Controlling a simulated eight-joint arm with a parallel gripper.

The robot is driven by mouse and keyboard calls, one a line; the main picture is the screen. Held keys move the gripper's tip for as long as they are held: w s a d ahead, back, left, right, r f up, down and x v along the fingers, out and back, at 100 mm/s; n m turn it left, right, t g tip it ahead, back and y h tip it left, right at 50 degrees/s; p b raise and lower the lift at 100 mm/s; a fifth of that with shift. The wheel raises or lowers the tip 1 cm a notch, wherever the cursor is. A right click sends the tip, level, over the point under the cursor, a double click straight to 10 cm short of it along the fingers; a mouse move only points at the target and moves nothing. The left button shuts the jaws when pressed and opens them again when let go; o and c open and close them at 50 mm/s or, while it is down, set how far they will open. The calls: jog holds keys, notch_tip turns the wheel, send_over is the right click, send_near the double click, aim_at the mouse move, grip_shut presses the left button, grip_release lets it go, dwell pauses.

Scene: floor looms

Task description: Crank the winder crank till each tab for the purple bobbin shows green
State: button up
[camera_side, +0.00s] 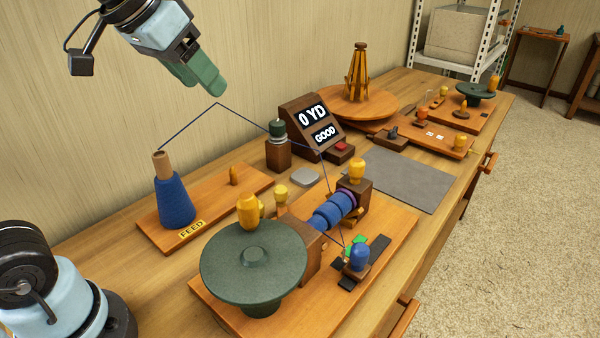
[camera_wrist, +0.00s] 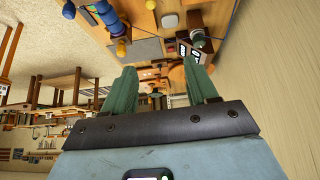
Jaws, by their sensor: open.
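The winder crank is a dark green disc (camera_side: 229,270) with a yellow knob (camera_side: 248,212) on its rim, at the front of the side view. Behind it, the bobbin (camera_side: 333,210) lies on its side, wound with blue thread, with a purple end (camera_side: 351,196) showing. Green tabs (camera_side: 358,241) show beside a blue knob (camera_side: 360,257), with dark plates (camera_side: 379,246) around them; some of this is hidden by the knob. My gripper (camera_side: 212,86) is up at the upper left, apart from the winder. Its green fingers are open and empty in the wrist view (camera_wrist: 162,88).
A blue thread cone (camera_side: 174,200) stands left on the FEED board; its thread runs over the bench. A display (camera_side: 315,123) reads "0 YD" and "GOOD". A grey mat (camera_side: 405,177) is bare. More wooden devices stand at the back, including a turntable (camera_side: 360,103).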

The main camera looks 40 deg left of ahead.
aim_at(248, 193)
jog(key=s+d+g, duration=0.1)
jog(key=d+g, duration=0.6)
jog(key=d, duration=0.4)
jog(key=shift+n, duration=0.3)
jog(key=shift+a+f, duration=0.15)
jog(key=shift+f, duration=2.75)
jog(key=shift+a+f, duration=0.15)
jog(key=shift+f, duration=2.7)
jog(key=shift+a+f, duration=0.15)
jog(key=shift+f, duration=2.75)
